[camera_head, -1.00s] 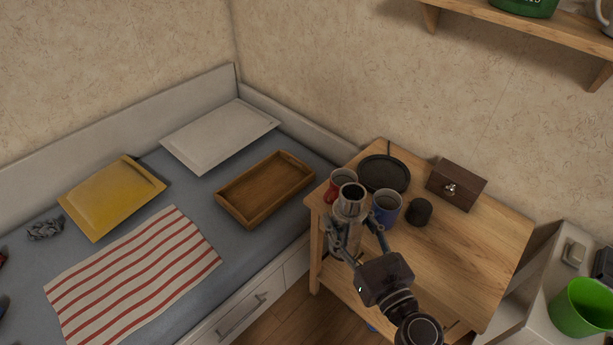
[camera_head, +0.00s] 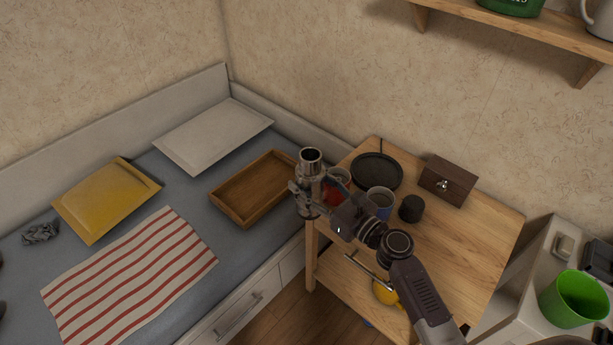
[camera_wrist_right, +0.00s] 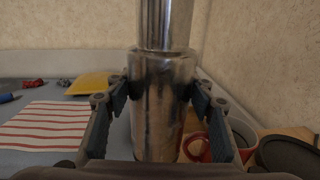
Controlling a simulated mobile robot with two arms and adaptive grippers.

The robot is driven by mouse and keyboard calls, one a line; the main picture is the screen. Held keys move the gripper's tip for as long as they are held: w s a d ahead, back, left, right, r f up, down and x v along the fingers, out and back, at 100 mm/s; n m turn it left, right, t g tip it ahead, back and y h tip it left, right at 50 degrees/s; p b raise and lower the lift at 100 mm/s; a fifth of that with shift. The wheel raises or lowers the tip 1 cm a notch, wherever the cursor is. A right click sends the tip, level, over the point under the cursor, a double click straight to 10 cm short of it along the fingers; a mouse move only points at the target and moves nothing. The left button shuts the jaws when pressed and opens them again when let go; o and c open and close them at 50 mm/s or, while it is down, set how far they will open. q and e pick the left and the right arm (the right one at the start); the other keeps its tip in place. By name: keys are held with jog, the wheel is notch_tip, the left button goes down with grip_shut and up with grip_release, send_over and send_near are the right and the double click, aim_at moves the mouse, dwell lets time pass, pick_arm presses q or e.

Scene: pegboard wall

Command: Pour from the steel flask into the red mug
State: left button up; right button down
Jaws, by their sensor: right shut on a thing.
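My right gripper (camera_head: 318,192) is shut on the steel flask (camera_head: 311,160). The flask is upright with its open top showing, held beside the left edge of the wooden table. In the right wrist view the flask (camera_wrist_right: 162,100) stands between the two fingers. The red mug (camera_head: 334,192) is on the table just right of the flask, partly hidden by my gripper and arm. In the right wrist view part of the red mug (camera_wrist_right: 194,147) shows behind the flask, near the right finger. My left gripper is not in view.
A blue mug (camera_head: 381,200), a dark cup (camera_head: 411,208), a black round plate (camera_head: 377,170) and a wooden box (camera_head: 447,180) stand on the table (camera_head: 470,235). A wooden tray (camera_head: 252,188) lies on the bed to the left. The table's right front is clear.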

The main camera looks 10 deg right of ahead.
jog(key=shift+w+a+r+y, duration=0.25)
jog(key=shift+w+a+y, duration=0.05)
jog(key=shift+w, duration=0.2)
jog(key=shift+w+d+f+m+b, duration=0.15)
jog(key=shift+f+m+b, duration=0.25)
jog(key=shift+f+b, duration=1)
jog(key=shift+r+p, duration=0.1)
jog(key=shift+p, duration=0.25)
jog(key=shift+d+f+m+b, duration=0.1)
jog(key=shift+f+m+b, duration=0.35)
jog(key=shift+f, duration=0.4)
jog(key=shift+w+d+r+m+p, duration=0.1)
jog(key=shift+d+r+m+p, duration=0.1)
jog(key=shift+m+p, duration=0.2)
jog(key=shift+f, duration=0.1)
